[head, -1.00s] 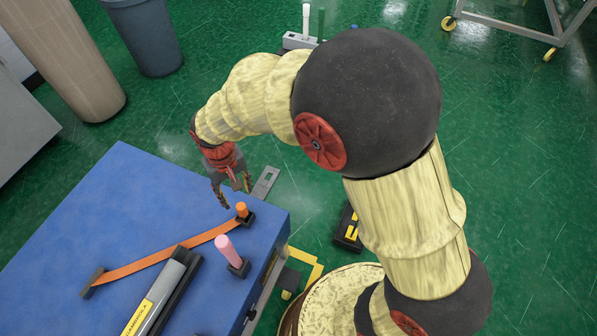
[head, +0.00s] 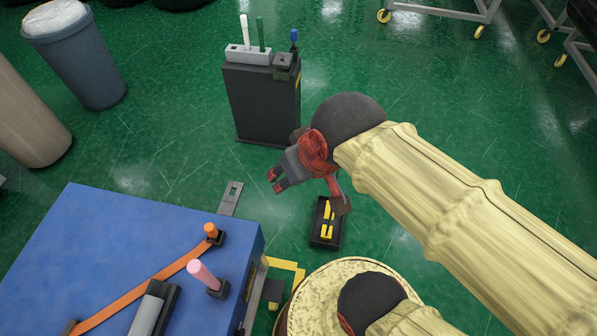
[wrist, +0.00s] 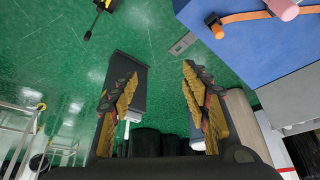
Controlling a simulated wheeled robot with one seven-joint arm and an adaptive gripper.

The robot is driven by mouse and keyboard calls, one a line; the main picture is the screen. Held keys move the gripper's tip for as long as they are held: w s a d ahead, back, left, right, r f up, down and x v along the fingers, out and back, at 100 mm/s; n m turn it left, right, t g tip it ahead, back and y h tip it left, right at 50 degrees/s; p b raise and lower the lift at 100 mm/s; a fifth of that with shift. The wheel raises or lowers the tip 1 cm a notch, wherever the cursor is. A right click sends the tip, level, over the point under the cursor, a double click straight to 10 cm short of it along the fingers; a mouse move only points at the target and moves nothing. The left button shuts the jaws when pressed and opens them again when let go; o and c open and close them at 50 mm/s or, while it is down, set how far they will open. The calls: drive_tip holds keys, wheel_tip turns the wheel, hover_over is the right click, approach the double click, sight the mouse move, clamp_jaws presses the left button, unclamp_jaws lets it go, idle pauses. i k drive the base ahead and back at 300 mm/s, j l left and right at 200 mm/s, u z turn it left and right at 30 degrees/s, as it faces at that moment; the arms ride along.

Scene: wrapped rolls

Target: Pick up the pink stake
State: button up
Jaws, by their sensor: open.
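The pink stake (head: 203,273) stands upright in a small dark holder near the right edge of the blue table (head: 110,225). Part of it shows at the top right of the wrist view (wrist: 285,9). My gripper (head: 274,180) is open and empty, in the air over the floor beyond the table's right corner, apart from the stake. In the wrist view its fingers (wrist: 160,100) are spread with nothing between them.
An orange stake (head: 211,231) with an orange strap stands close behind the pink one. A dark box (head: 262,105) on the floor carries white, green and blue stakes. A black tray (head: 326,222) with yellow pieces lies right of the table. Green floor between is clear.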

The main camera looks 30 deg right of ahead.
sight(195, 267)
drive_tip(key=j+u, duration=0.1)
drive_tip(key=u, duration=0.25)
drive_tip(key=k+j+u, duration=0.1)
drive_tip(key=u, duration=0.3)
drive_tip(key=j+u, duration=0.1)
drive_tip(key=u, duration=0.25)
drive_tip(key=k+j+z, duration=0.35)
drive_tip(key=j+z, duration=0.25)
drive_tip(key=j, duration=0.15)
drive_tip(key=i, duration=0.1)
